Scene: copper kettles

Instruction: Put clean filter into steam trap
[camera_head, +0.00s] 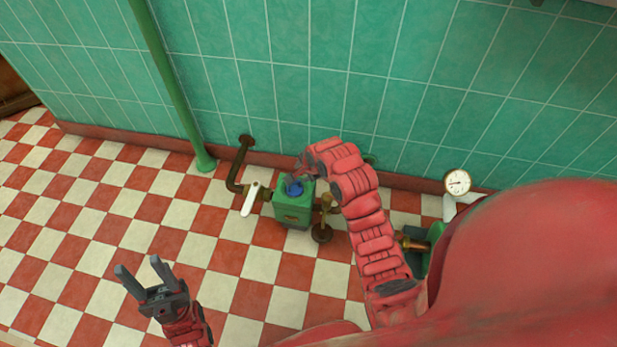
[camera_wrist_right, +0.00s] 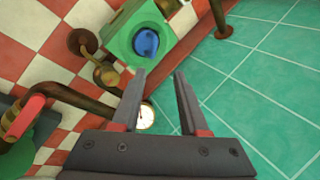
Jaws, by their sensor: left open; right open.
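The steam trap is a green box (camera_head: 294,208) by the tiled wall; it also shows at the top of the right wrist view (camera_wrist_right: 178,52). A blue rounded piece (camera_head: 293,188) sits in its top opening, and it shows in the right wrist view (camera_wrist_right: 146,42). I cannot tell whether it is the clean filter. My right gripper (camera_wrist_right: 159,74) is open and empty, apart from the blue piece and close to the box. In the head view my right arm mostly hides that gripper. My left gripper (camera_head: 138,264) is open and empty over the floor at lower left.
A brown pipe (camera_head: 234,172) and a white lever (camera_head: 251,199) are left of the box. A dark handwheel (camera_head: 321,233) is at its right. A pressure gauge (camera_head: 457,182) stands further right. A green pipe (camera_head: 172,82) runs up the wall. The checkered floor at left is clear.

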